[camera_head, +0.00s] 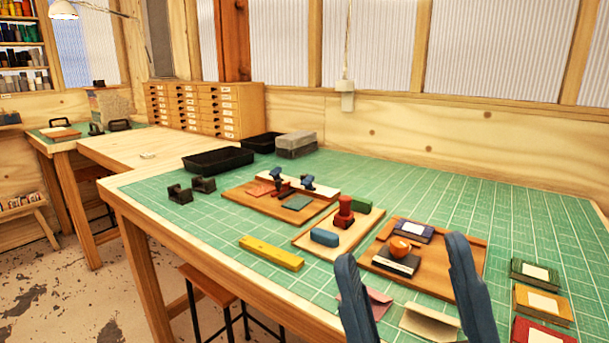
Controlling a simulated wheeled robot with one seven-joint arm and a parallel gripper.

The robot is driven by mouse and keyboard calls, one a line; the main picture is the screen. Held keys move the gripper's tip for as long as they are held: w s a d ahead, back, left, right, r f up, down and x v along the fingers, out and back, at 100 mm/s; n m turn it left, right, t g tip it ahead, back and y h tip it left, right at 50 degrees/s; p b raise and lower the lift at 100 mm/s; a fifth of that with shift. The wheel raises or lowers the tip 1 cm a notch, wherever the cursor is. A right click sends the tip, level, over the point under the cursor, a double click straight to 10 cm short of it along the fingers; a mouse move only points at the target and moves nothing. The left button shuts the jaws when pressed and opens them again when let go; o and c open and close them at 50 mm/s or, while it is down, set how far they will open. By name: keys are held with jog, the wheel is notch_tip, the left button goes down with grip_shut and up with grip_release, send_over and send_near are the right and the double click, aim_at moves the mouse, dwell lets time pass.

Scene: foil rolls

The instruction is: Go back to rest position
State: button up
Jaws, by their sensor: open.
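My gripper (411,285) is at the lower right of the head view. Its two blue fingers stand upright and wide apart, open, with nothing held between them. Behind the fingers, a wooden tray (458,284) lies on the green mat. It carries dark books and a round orange-brown object (401,246). The rest of my arm is below the picture and cannot be seen.
The workbench has a green gridded mat (450,190). Smaller boards (306,239) hold blocks and tools. A yellow bar (271,253) lies near the front edge. Several books (542,304) are at the right. Black trays (218,160) and a drawer cabinet (205,108) stand further back. The mat's back right is clear.

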jog(key=s+d+f+m+g+h+b, duration=0.1)
jog(key=s+d+f+m+g+h, duration=0.2)
jog(key=s+d+f+m+h, duration=0.2)
jog(key=s+d+f+m+g+h+b, duration=0.1)
jog(key=s+d+f+m+g+h, duration=0.3)
jog(key=s+f, duration=0.6)
jog(key=s+d+f+m+g+h+b, duration=0.1)
jog(key=s+d+f+m+g+h, duration=0.2)
jog(key=f, duration=1)
jog(key=s+d+m+h, duration=0.2)
jog(key=s+m+h, duration=0.2)
jog(key=s+h, duration=0.1)
jog(key=shift+s+d+f, duration=0.15)
jog(key=shift+d, duration=0.25)
